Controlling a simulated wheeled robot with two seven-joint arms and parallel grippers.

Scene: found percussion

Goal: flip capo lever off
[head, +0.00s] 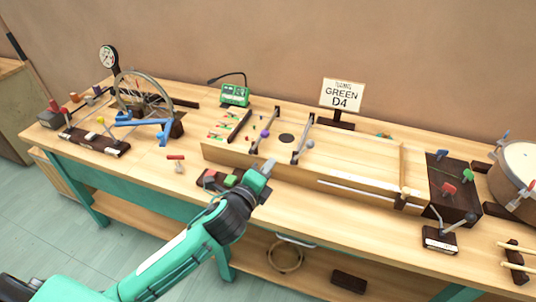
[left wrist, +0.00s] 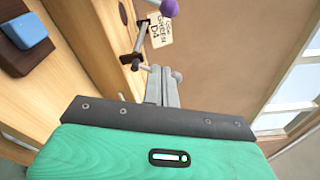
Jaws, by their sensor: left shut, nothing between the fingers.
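A long wooden box (head: 350,160) lies on the bench with two bars across it, each with a ball-ended lever. One lever has a purple knob (head: 265,133), the other a grey knob (head: 310,144). Which is the capo lever I cannot tell. My left gripper (head: 267,166) is shut and empty at the box's front edge, in front of the purple-knobbed lever. In the left wrist view, the closed fingers (left wrist: 163,72) point up the picture, and the purple knob (left wrist: 169,7) shows beyond their tips. My right gripper is out of view.
A card reading GREEN D4 (head: 341,95) stands behind the box. A green block (head: 231,180) on a dark base sits beside my left gripper. A spoked wheel (head: 143,96) stands left, and a drum (head: 518,170) stands far right.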

